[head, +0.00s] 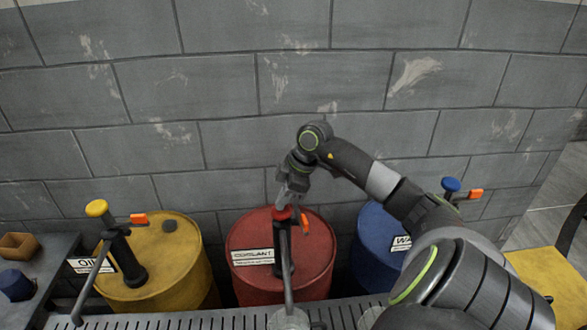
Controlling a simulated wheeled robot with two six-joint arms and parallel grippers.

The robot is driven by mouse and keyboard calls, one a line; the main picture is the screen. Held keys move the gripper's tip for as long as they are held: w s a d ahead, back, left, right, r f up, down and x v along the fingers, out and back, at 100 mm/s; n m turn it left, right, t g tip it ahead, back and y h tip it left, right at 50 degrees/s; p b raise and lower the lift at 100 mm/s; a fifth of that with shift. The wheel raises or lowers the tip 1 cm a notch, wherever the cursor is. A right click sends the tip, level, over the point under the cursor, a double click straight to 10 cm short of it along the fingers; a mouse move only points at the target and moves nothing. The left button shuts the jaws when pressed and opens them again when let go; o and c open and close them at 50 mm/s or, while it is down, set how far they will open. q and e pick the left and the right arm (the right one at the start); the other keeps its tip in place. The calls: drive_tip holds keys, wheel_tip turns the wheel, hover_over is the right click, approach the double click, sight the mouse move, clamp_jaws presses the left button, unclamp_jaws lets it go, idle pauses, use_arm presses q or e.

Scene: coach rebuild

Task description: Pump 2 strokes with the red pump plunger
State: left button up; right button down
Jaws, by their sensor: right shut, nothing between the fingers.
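The red pump plunger (283,213) tops the dark pump on the red coolant drum (318,262), in the middle of the head view. My right gripper (287,203) is shut and empty. It points down directly over the red plunger knob, with its fingertips at or very near the knob's top; I cannot tell whether they touch. An orange piece (305,222) sticks out beside the pump. A spout pipe runs from the pump toward the front grate. My left gripper is not in view.
A yellow oil drum (190,262) with a yellow plunger (97,208) stands left. A blue drum (372,238) with a blue plunger (451,184) stands right, partly behind my right arm. A slotted grate (240,318) runs along the front. A block wall (190,90) rises close behind.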

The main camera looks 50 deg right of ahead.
drive_tip(key=shift+f, duration=0.3)
drive_tip(key=shift+r, duration=0.15)
drive_tip(key=shift+r+p, duration=2.95)
drive_tip(key=shift+r, duration=0.45)
wheel_tip(320, 180, up, 6)
drive_tip(key=p, duration=0.5)
